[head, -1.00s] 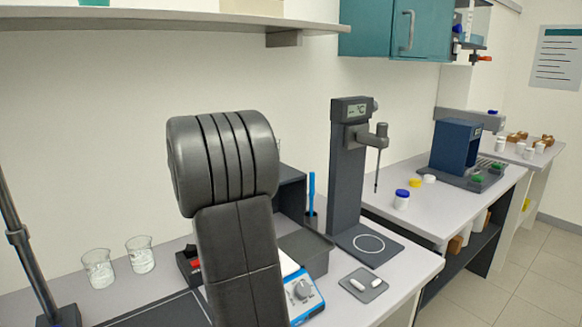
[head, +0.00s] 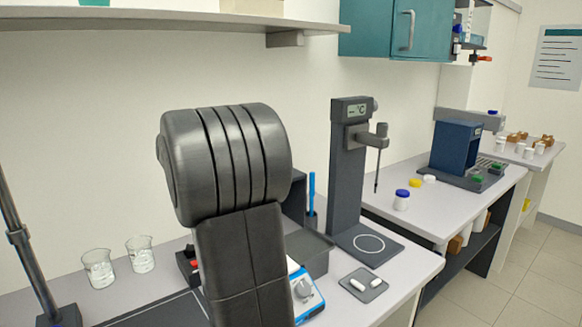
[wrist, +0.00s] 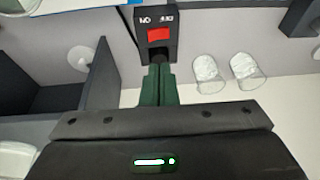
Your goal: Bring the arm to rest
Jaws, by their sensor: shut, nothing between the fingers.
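My gripper (wrist: 158,84) shows in the wrist view, its two dark green fingers together with nothing between them. The fingertips point at a small black box with a red switch (wrist: 159,35); I cannot tell whether they touch it. In the head view my raised, folded arm fills the middle of the picture, and my gripper is hidden there.
Two glass beakers (head: 98,268) stand on the left bench. A dark stand with a temperature display (head: 350,112), a blue-fronted device with a knob (head: 304,290) and a grey tray with white pieces (head: 374,287) are right of my arm. A shelf (head: 180,18) hangs above.

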